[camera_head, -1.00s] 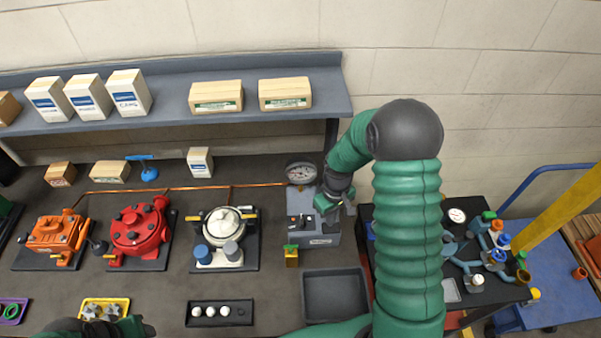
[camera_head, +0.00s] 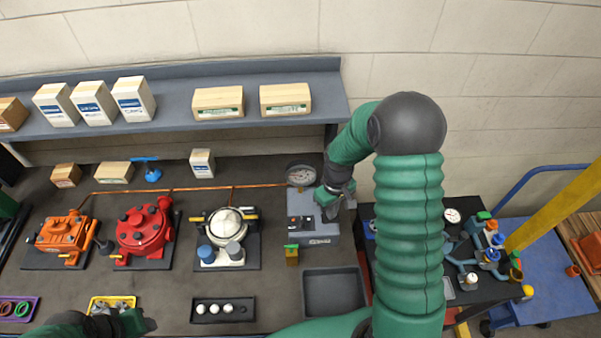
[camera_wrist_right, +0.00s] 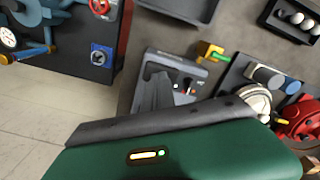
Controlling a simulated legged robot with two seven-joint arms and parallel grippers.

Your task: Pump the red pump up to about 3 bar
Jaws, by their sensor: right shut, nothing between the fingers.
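The red pump (camera_head: 144,232) sits on a dark base plate left of centre on the bench, and its edge shows at the right of the wrist view (camera_wrist_right: 300,118). A round gauge (camera_head: 300,175) stands behind a grey control box (camera_head: 318,232) with a dark switch panel. My right gripper (camera_head: 329,209) is shut and empty, at the right side of the control box's top. In the wrist view its grey fingers (camera_wrist_right: 162,92) overlap the box's panel; contact cannot be told. My left gripper (camera_head: 135,322) is low at the left front, its fingers unclear.
A white pump (camera_head: 227,226) stands between the red pump and the control box. An orange pump (camera_head: 62,233) is further left. An empty dark tray (camera_head: 334,291) and a small tray of white balls (camera_head: 222,311) lie in front. A cart stands right.

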